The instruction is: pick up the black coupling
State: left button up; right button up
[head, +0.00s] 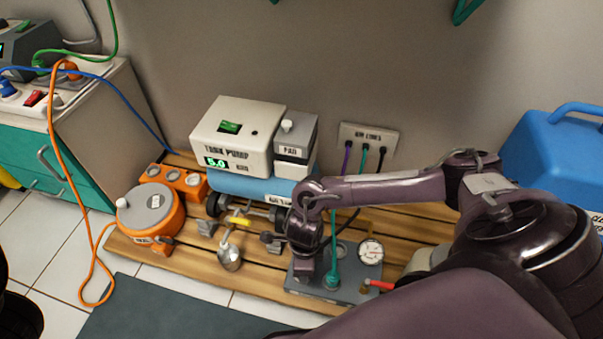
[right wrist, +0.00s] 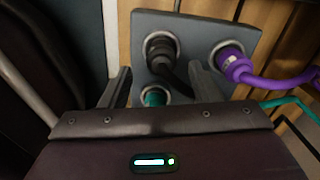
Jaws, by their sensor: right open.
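The black coupling (right wrist: 160,50) sits in a ringed socket of a grey panel in the right wrist view, with a black hose running down from it. My right gripper (right wrist: 158,82) is open, its two fingers apart on either side of the black coupling's hose, and nothing is clearly held between them. In the head view my right gripper (head: 304,271) points down over the grey block (head: 345,290), and the black coupling is hidden there. My left gripper is not in view.
A purple coupling (right wrist: 232,66) sits right of the black one and a teal coupling (right wrist: 154,96) just below it, both close to the fingers. A gauge (head: 370,251) and a red lever (head: 381,285) stand beside the gripper. The tank pump (head: 238,135) is behind.

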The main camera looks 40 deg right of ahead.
jog(key=f, duration=0.1)
jog(key=f+b, duration=0.2)
jog(key=f, duration=0.1)
jog(key=shift+w+a, duration=0.15)
jog(key=shift+w, duration=0.1)
jog(key=c, duration=1.1)
